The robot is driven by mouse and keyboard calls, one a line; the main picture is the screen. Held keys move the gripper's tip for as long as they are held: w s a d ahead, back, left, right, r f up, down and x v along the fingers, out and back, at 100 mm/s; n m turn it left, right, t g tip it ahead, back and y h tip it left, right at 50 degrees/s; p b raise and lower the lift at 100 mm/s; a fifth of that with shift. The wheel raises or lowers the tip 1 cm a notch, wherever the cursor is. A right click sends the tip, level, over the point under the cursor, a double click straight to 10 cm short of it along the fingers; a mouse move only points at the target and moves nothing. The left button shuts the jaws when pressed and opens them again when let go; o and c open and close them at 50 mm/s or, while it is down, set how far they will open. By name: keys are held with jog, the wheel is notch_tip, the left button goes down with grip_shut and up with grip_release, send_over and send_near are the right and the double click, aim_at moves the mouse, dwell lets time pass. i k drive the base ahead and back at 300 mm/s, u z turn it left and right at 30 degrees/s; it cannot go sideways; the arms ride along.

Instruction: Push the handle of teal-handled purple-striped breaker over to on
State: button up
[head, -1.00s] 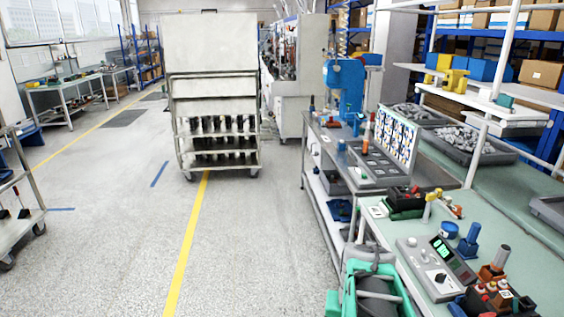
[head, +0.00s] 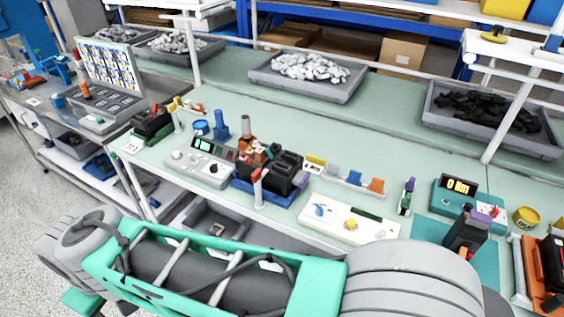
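I cannot single out the teal-handled purple-striped breaker for sure. A small upright dark piece with green and purple parts (head: 406,196) stands on the bench at right of centre. A black unit with red and purple bits on top (head: 468,232) stands on a teal mat farther right. Handles and stripes are too small to read, and so is any on or off position. My gripper does not show in the head view; only teal and grey parts of my own body fill the bottom.
A teal meter (head: 468,190) is at right. Grey bins (head: 305,88) line the back.

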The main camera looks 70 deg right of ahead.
aim_at(269, 154)
jog(key=z, duration=2.25)
